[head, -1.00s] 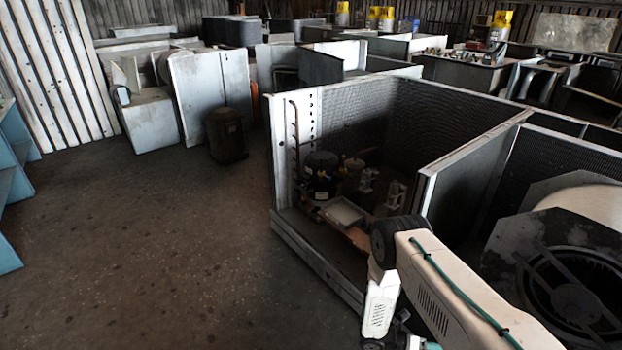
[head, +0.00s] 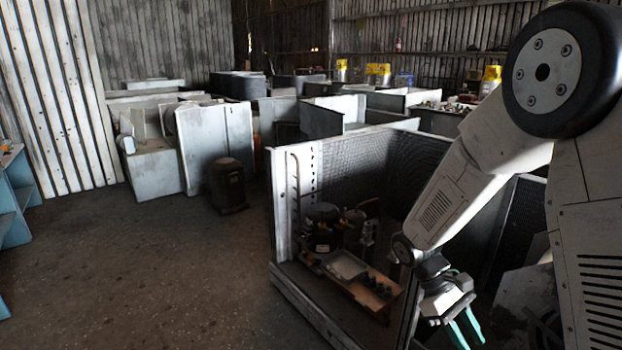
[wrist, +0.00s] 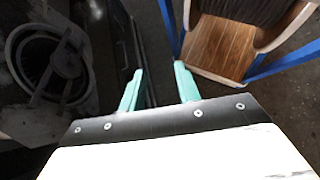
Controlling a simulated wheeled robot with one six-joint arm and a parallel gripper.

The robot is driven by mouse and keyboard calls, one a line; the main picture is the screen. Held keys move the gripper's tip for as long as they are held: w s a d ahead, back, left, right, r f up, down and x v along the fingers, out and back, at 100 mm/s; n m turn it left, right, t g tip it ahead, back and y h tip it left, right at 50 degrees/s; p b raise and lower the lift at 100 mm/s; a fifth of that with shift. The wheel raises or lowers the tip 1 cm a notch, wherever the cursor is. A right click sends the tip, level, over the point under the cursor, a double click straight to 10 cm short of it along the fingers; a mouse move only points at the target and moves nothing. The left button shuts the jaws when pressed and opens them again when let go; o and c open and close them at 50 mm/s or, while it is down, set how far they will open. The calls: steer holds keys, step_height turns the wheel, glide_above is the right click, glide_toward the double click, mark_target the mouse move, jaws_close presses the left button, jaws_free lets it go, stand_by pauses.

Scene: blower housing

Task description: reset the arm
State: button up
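My gripper (head: 466,331) shows at the lower right of the head view, with two teal fingers pointing down. My white arm bends above it, in front of the metal housing. In the wrist view my gripper (wrist: 160,88) has its two teal fingers apart, with nothing between them. It touches nothing that I can see.
The open metal housing (head: 308,190) stands beside my arm, with a compressor (head: 322,228) and a tray (head: 345,265) inside. A blower (wrist: 48,65) is at the left of the wrist view. A wooden chair (wrist: 225,45) is at its right. The floor (head: 150,265) at left is clear.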

steer(key=s+a+r+m+t+y, duration=0.2)
steer(key=s+r+m+t, duration=0.1)
steer(key=s+r, duration=0.5)
steer(key=s+a+r+m+t+y, duration=0.2)
steer(key=s+r+t, duration=0.4)
steer(key=s+r, duration=0.3)
step_height(320, 180, up, 3)
steer(key=shift+s+a+r+m+y, duration=0.1)
steer(key=shift+s+a+m+y, duration=0.1)
steer(key=shift+m+y, duration=0.55)
